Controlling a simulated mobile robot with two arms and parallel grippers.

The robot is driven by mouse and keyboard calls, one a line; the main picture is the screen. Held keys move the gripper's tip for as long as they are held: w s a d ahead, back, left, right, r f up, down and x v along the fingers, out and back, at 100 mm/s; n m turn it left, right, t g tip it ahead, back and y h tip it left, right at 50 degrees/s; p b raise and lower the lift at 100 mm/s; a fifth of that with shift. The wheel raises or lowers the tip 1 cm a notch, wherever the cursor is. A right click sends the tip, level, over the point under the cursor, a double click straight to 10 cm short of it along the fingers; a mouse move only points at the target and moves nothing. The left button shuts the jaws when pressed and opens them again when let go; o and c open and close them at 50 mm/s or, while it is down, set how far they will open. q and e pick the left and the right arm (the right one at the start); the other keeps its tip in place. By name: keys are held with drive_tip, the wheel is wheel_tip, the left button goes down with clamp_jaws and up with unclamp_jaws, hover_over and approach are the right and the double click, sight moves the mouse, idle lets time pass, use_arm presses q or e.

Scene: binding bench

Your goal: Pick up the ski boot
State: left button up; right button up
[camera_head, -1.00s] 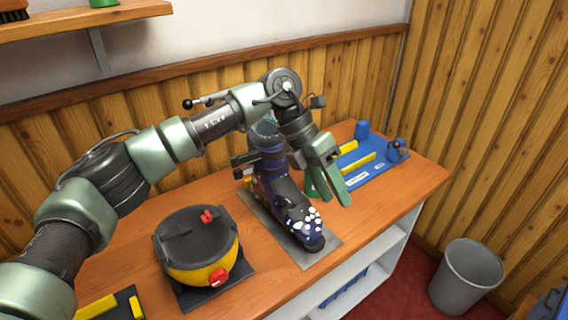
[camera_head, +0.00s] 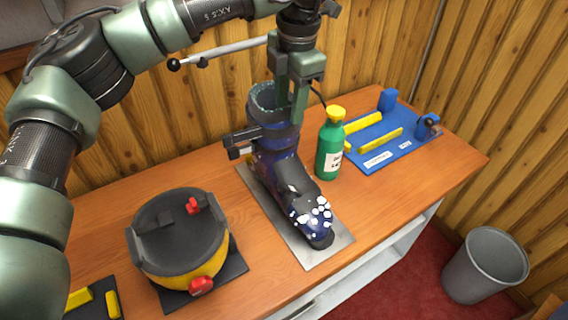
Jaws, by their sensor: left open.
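The ski boot (camera_head: 277,152) is dark blue with a speckled cuff opening and white patches at the toe. It stands upright on a grey metal plate (camera_head: 317,249), toe toward the front right. My left gripper (camera_head: 291,106) is open and points down at the right rim of the boot's cuff. Its fingers overlap the rim in view; I cannot tell whether they touch it or straddle the wall. The fingers hide part of the cuff's right side. My right gripper is not in view.
A green bottle (camera_head: 330,150) with a yellow cap stands close right of the boot. A blue tray (camera_head: 405,145) with yellow bars lies behind it. A yellow-and-black round device (camera_head: 180,235) sits left. The bench's (camera_head: 385,207) front right is clear. A grey bin (camera_head: 484,265) stands on the floor.

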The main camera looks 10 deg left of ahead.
use_arm(q)
drive_tip(key=p, duration=0.3)
hover_over(288, 149)
wheel_tip(288, 149, down, 6)
drive_tip(key=shift+f, duration=0.25)
drive_tip(key=shift+w+f, duration=0.1)
drive_tip(key=shift+f, duration=0.25)
clamp_jaws()
idle(0.7)
drive_tip(key=shift+w+r, duration=0.15)
